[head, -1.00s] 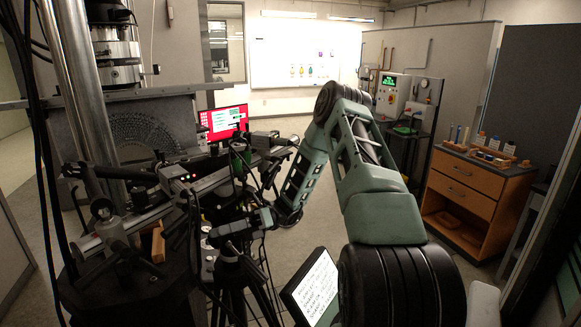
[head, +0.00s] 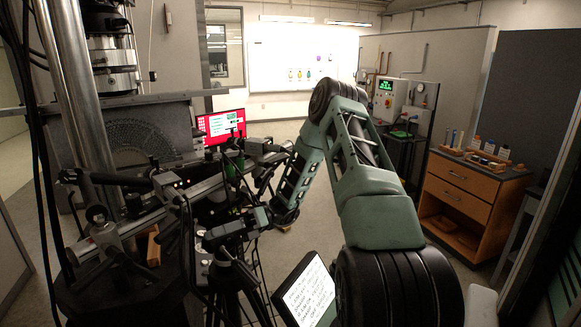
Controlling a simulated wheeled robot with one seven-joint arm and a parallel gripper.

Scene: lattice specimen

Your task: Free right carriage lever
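A metal rail (head: 128,229) runs across the test machine at the left, rising toward the middle. A second grey carriage (head: 262,147) sits farther right, close to the end of my arm. The lever on the right carriage cannot be picked out among the dark parts and cables there. My arm bends down from its elbow, its slotted forearm ending just right of the rail's far end. My gripper's fingers are lost in the dark clutter there; I cannot tell whether they touch anything.
A tripod (head: 228,262) with a grey-green block (head: 237,229) on top stands in front of the rail. Steel columns (head: 75,90) rise at the left. A tilted text screen (head: 307,291) is low in the middle. A wooden drawer cabinet (head: 458,200) stands right; floor before it is clear.

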